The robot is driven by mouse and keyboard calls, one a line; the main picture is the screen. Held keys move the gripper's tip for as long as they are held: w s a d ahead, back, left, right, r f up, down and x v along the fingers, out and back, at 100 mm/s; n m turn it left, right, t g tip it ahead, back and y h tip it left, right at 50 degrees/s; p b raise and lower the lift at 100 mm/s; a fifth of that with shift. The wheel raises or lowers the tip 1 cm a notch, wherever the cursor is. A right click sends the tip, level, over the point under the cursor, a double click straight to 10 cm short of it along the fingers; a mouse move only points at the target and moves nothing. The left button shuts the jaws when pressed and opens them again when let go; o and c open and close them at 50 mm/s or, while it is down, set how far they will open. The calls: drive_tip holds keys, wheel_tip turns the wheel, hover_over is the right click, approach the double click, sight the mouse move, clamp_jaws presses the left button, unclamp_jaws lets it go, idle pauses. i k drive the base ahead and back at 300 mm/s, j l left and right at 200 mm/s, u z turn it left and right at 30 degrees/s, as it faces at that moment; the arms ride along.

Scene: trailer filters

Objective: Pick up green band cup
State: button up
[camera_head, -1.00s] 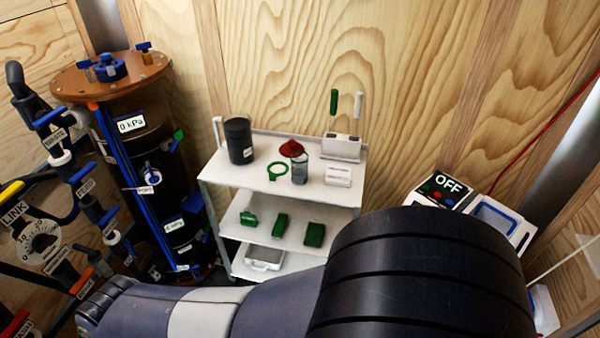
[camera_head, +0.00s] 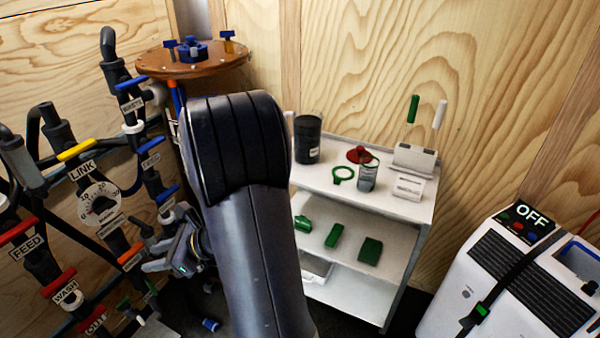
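A white three-tier cart (camera_head: 405,206) stands right of my arm. No green band is clear on either vessel at this size, so I cannot tell which is the green band cup. My gripper (camera_head: 178,252) seems to be the grey part left of my arm, low beside the valve pipes and well away from the cart. Its fingers are too small and partly hidden to read.
A red object (camera_head: 359,155) and a white box with handles (camera_head: 415,159) are also on the cart top. Several green blocks (camera_head: 370,250) lie on the middle shelf. Valve pipes (camera_head: 97,202) crowd the left. A white machine marked OFF (camera_head: 520,285) stands at the right.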

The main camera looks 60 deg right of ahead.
sight(367, 174)
drive_tip(key=z, duration=0.45)
drive_tip(key=l+z, duration=0.1)
drive_tip(key=z, duration=0.8)
drive_tip(key=l+z, duration=0.1)
drive_tip(key=z, duration=0.35)
drive_tip(key=i+l+z, duration=0.3)
